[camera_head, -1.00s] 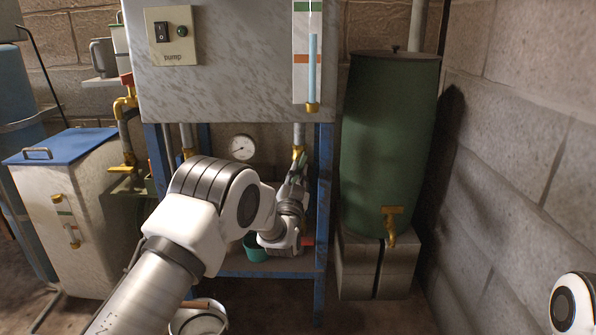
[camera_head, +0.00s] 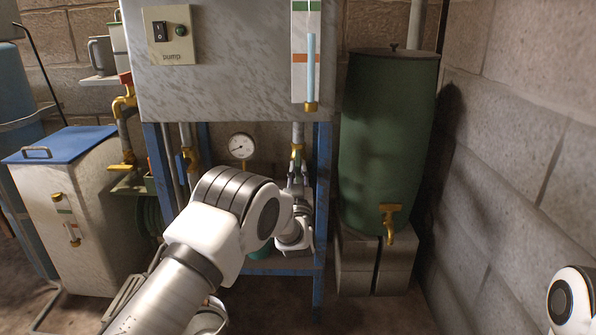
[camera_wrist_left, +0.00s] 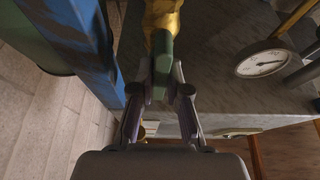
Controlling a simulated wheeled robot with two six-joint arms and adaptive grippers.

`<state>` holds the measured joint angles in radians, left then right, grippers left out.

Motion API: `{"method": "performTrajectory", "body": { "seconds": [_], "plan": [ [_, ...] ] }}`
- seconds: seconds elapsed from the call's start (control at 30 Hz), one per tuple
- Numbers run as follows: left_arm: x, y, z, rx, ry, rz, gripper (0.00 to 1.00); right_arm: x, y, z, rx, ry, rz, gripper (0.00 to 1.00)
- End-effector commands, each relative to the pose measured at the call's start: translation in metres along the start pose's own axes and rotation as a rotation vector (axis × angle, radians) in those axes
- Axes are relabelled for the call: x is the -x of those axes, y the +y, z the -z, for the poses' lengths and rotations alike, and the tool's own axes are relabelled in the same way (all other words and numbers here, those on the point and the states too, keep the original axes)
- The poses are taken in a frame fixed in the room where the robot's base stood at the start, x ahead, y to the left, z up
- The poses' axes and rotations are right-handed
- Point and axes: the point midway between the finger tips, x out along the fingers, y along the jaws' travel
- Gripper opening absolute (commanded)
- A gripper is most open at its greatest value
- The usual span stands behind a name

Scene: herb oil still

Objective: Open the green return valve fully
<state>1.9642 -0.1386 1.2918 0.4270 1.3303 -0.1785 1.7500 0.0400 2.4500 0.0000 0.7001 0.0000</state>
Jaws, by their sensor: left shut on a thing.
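The green return valve shows in the left wrist view as a green handle (camera_wrist_left: 161,62) below a brass body (camera_wrist_left: 162,18). My left gripper (camera_wrist_left: 160,88) is shut on this handle, with one finger on each side. In the head view the brass valve body (camera_head: 297,152) sits on the pipe under the panel, just left of the blue frame's right post. My left gripper (camera_head: 298,182) is right below it there, and the handle is mostly hidden by the gripper. My right gripper is out of view; only part of my right arm shows at the lower right.
The blue frame post (camera_head: 322,200) stands close to the right of my left gripper. A pressure gauge (camera_head: 241,146) is to its left. A green barrel (camera_head: 388,140) with a brass tap (camera_head: 390,218) stands on blocks to the right. Another valve with a blue handle (camera_head: 182,163) is farther left.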

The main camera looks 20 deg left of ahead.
Motion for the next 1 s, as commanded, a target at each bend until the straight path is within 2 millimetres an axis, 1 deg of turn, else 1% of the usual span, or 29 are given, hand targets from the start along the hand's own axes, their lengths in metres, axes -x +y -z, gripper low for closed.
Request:
{"method": "performTrajectory", "body": {
  "seconds": [0.17,0.2,0.27,0.57,0.67,0.77,1.0],
  "plan": [
    [0.000,0.000,-0.001,0.000,-0.002,-0.001,0.00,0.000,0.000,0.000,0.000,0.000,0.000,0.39],
    [0.000,0.000,-0.001,0.000,-0.002,-0.001,0.18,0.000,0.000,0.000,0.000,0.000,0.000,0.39],
    [0.000,0.000,-0.001,0.000,-0.002,-0.001,0.39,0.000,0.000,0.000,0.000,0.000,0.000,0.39],
    [0.001,0.000,0.000,-0.001,-0.001,-0.001,0.39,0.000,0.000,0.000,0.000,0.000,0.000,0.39],
    [0.008,0.000,-0.001,-0.002,-0.003,-0.002,0.39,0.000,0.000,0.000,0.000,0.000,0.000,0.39],
    [0.025,0.001,-0.001,-0.004,-0.004,-0.003,0.39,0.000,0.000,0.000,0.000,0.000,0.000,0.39],
    [0.087,0.001,-0.001,-0.004,-0.004,-0.004,0.39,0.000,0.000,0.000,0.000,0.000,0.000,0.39]
  ]
}}
